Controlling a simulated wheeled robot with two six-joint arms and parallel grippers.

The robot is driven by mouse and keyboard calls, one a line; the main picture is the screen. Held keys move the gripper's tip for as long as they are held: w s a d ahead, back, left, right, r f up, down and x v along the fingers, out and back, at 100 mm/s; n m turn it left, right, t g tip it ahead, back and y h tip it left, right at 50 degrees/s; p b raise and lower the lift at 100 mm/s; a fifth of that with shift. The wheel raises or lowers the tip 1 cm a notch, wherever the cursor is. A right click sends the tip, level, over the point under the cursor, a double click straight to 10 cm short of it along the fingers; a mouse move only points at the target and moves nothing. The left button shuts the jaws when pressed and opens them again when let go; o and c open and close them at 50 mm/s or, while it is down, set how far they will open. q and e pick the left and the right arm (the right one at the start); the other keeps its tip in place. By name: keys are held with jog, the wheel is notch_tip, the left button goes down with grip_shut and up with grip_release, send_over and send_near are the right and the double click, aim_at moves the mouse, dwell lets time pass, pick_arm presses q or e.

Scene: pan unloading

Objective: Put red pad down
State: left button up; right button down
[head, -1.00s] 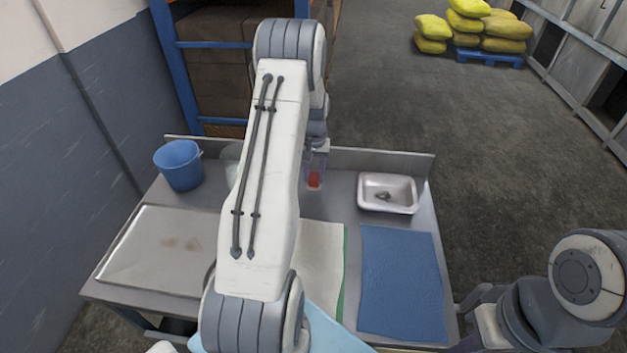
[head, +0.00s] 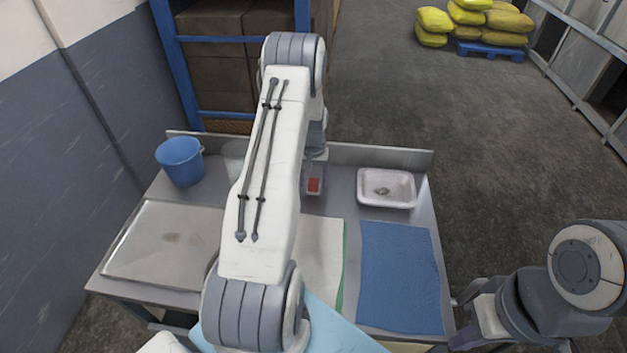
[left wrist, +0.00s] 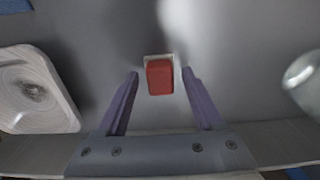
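The red pad (head: 313,186) is a small red block at the back middle of the metal table, below my left gripper (head: 314,178). The two purple-grey fingers stand apart, with a gap on each side of the pad. Whether the pad touches the table is hard to tell. My right arm is at the lower right, but its fingers do not show.
A white-rimmed metal basin (head: 387,204) is right of the pad, a blue bucket (head: 180,162) at the back left. A blue cloth (head: 400,275), a white-and-green mat (head: 322,260) and a metal plate (head: 165,250) lie nearer. A raised ledge (head: 380,157) runs behind.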

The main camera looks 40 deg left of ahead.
aim_at(314, 182)
pick_arm(q)
jog(key=shift+r, duration=0.6)
notch_tip(314, 182, up, 11)
jog(key=b, duration=0.3)
jog(key=shift+r+b, duration=0.15)
jog(key=shift+b, duration=0.2)
jog(key=s+d+r+m, duration=0.2)
jog(key=d, duration=0.7)
jog(key=s+d+r+m, duration=0.2)
jog(key=d+r, duration=0.1)
jog(key=d, duration=0.6)
jog(key=s+d+r+m, duration=0.2)
jog(key=d, duration=0.7)
jog(key=s+d+m, duration=0.3)
jog(key=s+d, duration=0.2)
jog(key=s, duration=0.6)
jog(key=s+d+m+h, duration=0.1)
jog(key=s+d+m, duration=0.3)
jog(key=s, duration=0.6)
jog(key=shift+s+d+m, duration=0.3)
jog(key=shift+s+d, duration=0.05)
jog(key=shift+d, duration=0.65)
